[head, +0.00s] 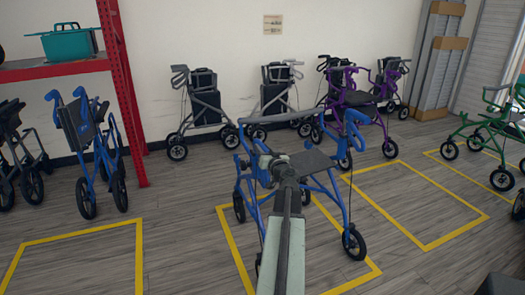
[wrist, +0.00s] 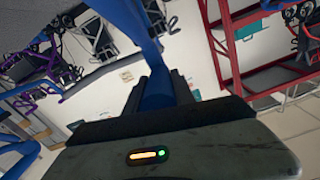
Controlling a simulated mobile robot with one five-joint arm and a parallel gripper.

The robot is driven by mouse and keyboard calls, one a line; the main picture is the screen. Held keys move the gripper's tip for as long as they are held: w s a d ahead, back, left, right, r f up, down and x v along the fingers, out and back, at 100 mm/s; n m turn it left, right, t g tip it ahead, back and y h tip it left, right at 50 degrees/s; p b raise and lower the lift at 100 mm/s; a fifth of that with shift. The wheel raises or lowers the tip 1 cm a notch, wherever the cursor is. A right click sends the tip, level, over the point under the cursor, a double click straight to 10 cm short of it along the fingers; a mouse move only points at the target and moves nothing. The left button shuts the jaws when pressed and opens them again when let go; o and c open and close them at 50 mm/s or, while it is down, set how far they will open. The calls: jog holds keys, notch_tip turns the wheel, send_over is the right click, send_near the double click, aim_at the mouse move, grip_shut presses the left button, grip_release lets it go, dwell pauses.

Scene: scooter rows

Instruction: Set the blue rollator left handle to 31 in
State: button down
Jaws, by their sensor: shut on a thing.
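The blue rollator (head: 330,190) stands in the middle of the head view, inside a yellow floor outline, with a dark seat and black wheels. Its handle on the picture's right (head: 354,122) stands up clear. My gripper (head: 266,160) is at the upper tube on the picture's left side of it, and my arm partly hides the frame there. In the wrist view my gripper (wrist: 158,88) is shut on a blue tube (wrist: 150,45), which runs up between the two dark fingers. No height marking can be read.
Another blue rollator (head: 88,145) stands at the left by a red rack (head: 122,90). Grey rollators (head: 205,105) and a purple one (head: 352,98) stand along the wall. A green one (head: 490,130) is at the right. The yellow-outlined bay (head: 481,218) on the right is empty.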

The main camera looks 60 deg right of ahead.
jog(key=shift+a+f, duration=0.1)
jog(key=shift+f, duration=0.05)
jog(key=c, duration=1.1)
grip_release()
jog(key=shift+f, duration=0.1)
jog(key=shift+o, duration=0.2)
jog(key=v, duration=0.7)
jog(key=shift+s, duration=0.25)
jog(key=shift+a, duration=0.15)
